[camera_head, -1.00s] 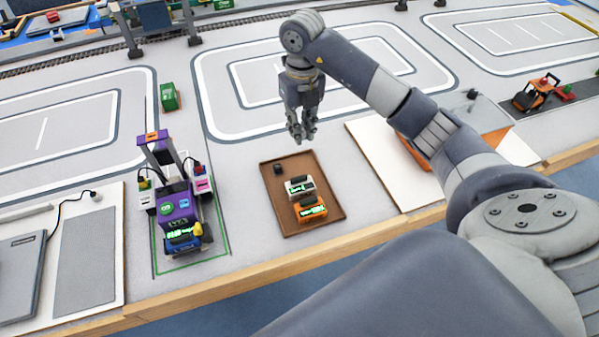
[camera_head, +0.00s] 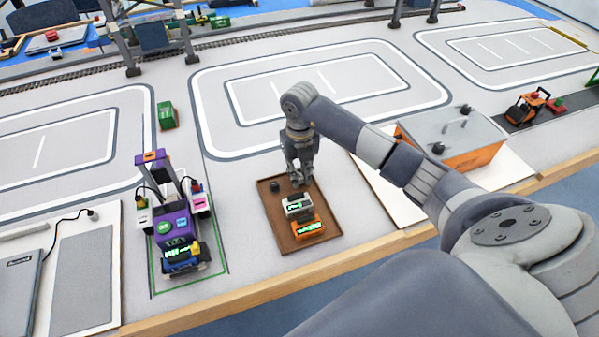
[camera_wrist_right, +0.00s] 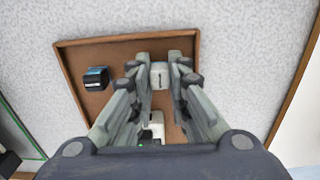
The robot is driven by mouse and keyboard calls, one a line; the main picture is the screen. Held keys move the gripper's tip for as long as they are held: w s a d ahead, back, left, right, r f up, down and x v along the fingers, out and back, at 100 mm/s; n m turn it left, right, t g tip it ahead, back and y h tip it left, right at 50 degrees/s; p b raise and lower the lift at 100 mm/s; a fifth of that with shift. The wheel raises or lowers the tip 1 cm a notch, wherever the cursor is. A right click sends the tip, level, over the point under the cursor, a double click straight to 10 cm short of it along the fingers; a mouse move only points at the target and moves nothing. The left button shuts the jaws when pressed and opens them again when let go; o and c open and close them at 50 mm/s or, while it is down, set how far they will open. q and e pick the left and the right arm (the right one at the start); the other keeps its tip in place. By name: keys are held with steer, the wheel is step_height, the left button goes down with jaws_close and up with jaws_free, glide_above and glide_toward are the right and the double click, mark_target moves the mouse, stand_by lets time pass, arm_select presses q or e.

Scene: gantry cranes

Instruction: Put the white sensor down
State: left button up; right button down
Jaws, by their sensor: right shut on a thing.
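My right gripper (camera_head: 299,182) is low over the brown tray (camera_head: 330,226). In the right wrist view the gripper (camera_wrist_right: 160,72) is shut on a small white sensor (camera_wrist_right: 160,77) with a dark mark, held between the fingertips. The sensor appears over the tray (camera_wrist_right: 100,47); whether it touches the floor of the tray I cannot tell. In the head view the gripper hides it. My left gripper is not in view.
In the tray stand a white device (camera_head: 297,205) with a green display, an orange device (camera_head: 306,227) and a small dark block (camera_head: 275,186). A purple machine (camera_head: 177,225) stands left of the tray. An orange box (camera_head: 470,158) is at right.

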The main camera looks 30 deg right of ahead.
mark_target(300, 176)
steer(key=shift+f, duration=0.15)
steer(key=c, duration=1.5)
jaws_free()
steer(key=shift+c, duration=0.2)
steer(key=shift+r, duration=0.35)
step_height(300, 176, up, 12)
steer(key=b, duration=0.1)
